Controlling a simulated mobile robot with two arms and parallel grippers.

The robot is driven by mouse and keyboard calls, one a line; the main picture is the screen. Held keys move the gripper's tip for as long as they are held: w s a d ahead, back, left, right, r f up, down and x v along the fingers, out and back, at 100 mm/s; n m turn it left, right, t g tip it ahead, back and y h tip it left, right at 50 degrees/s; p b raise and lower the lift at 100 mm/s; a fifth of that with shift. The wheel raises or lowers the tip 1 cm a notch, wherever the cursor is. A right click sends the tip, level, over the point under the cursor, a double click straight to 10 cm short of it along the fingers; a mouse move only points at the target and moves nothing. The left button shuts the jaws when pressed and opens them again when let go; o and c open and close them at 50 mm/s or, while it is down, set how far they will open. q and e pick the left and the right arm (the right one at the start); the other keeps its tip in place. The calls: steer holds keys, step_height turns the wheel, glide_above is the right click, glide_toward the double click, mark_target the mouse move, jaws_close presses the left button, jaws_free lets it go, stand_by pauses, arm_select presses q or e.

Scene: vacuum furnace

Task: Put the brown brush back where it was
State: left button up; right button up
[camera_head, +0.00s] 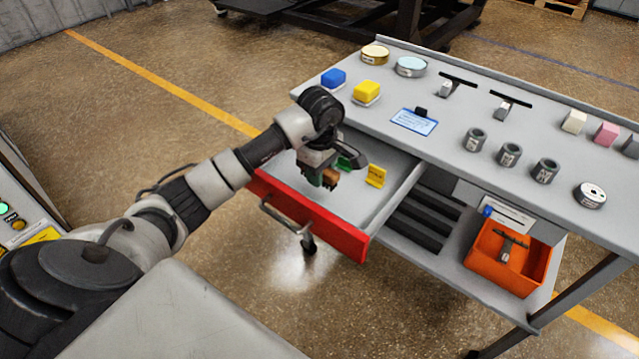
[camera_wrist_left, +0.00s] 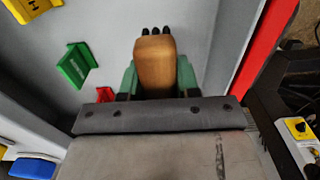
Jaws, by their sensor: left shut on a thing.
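My left gripper (camera_head: 320,181) is shut on the brown brush (camera_head: 331,177), inside the outline of the open drawer (camera_head: 347,240). In the left wrist view the brush (camera_wrist_left: 155,65) is a wooden block with black bristles at its far end, between the green fingers (camera_wrist_left: 158,80). It appears above the drawer floor; I cannot tell whether it touches. A yellow labelled holder (camera_head: 376,175) and a green one (camera_head: 345,162) stand in the drawer. A red piece (camera_wrist_left: 105,94) is partly hidden behind the gripper in the wrist view. My right gripper is not in view.
The grey bench top (camera_head: 450,150) holds a blue block (camera_head: 333,78), a yellow block (camera_head: 367,91), several grey cylinders and round tins. An orange bin (camera_head: 480,262) with a tool inside sits on the lower shelf. Floor left of the drawer is clear.

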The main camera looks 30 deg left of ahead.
mark_target(319, 193)
arm_select(q)
steer(key=shift+w+a+f, duration=0.15)
steer(key=shift+f, duration=0.05)
step_height(319, 193, down, 4)
steer(key=shift+r, duration=0.1)
steer(key=shift+f, duration=0.2)
steer(key=o, duration=0.9)
steer(key=shift+r, duration=0.1)
